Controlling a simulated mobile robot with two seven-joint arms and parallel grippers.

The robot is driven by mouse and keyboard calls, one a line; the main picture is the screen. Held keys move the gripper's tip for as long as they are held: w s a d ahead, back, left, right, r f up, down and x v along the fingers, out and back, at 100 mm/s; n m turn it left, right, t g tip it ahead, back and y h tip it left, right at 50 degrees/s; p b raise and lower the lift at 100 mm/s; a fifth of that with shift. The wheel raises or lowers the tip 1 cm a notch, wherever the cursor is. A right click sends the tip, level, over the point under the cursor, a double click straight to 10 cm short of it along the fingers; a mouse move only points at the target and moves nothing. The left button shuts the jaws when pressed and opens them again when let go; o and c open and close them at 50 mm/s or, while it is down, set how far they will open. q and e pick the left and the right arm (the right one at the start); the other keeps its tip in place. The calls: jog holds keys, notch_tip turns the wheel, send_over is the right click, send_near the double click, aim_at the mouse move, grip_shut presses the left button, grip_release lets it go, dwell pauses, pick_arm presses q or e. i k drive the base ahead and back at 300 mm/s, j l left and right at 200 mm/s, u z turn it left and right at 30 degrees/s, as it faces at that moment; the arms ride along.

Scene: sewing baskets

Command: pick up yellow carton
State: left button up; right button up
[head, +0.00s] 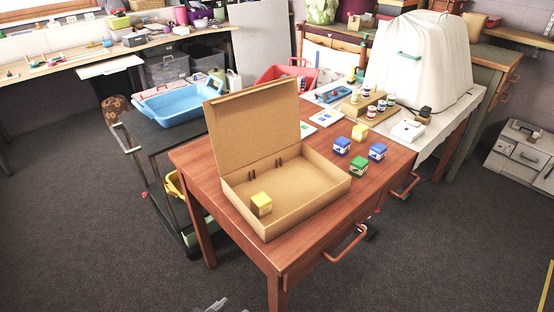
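One yellow carton (261,203) sits inside the open cardboard box (311,207), near its front left corner. Another yellow carton (360,132) stands on the wooden table behind the box, beside several other small cartons. Both look like small cubes with pale lower sides. The box lid (252,128) stands raised at the back left. Neither gripper can be made out. A small grey piece shows at the bottom edge; I cannot tell what it is.
Blue cartons (342,145) (377,151) and a green carton (358,166) stand right of the box on the wooden table (384,172). A wooden rack with jars (368,103) is behind them. A dark cart with a blue tub (177,103) stands at left. Front floor is clear.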

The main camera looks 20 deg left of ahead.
aim_at(359, 132)
jog(key=l+u, duration=0.1)
jog(key=u, duration=0.35)
jog(key=i+l+u, duration=0.1)
jog(key=u, duration=0.4)
jog(key=l+u, duration=0.2)
jog(key=u, duration=0.25)
jog(key=l+u, duration=0.3)
jog(key=l, duration=0.15)
jog(key=k+l+u, duration=0.2)
jog(key=l+u, duration=0.15)
jog(key=k+l+u, duration=0.1)
jog(key=l, duration=0.2)
jog(key=k+l+u, duration=0.1)
jog(key=l, duration=0.25)
jog(key=k+l, duration=0.1)
jog(key=l, duration=0.2)
jog(key=u, duration=0.05)
